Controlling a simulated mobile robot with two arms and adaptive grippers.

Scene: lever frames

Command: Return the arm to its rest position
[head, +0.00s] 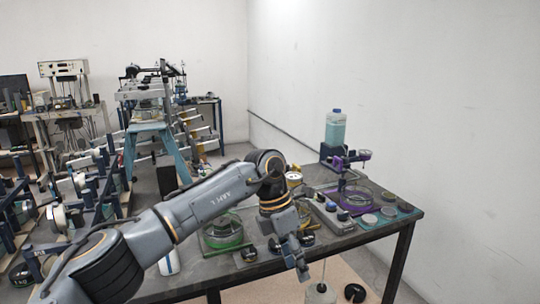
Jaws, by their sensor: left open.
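My left arm (205,205) comes in from the lower left and reaches over the dark table (345,240). Its elbow is bent high and its wrist points down. My left gripper (297,258) is open and hangs at the table's front edge, with nothing seen between its fingers. Whether it touches the table cannot be told. My right gripper is not in view.
A green-rimmed dish (223,233) is behind and below my forearm. A purple stand (356,199), a bottle of bluish liquid (335,128) and several small dishes (388,212) are farther right. Lever frames (95,190) crowd the left. A pale weight (320,293) hangs below the front edge.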

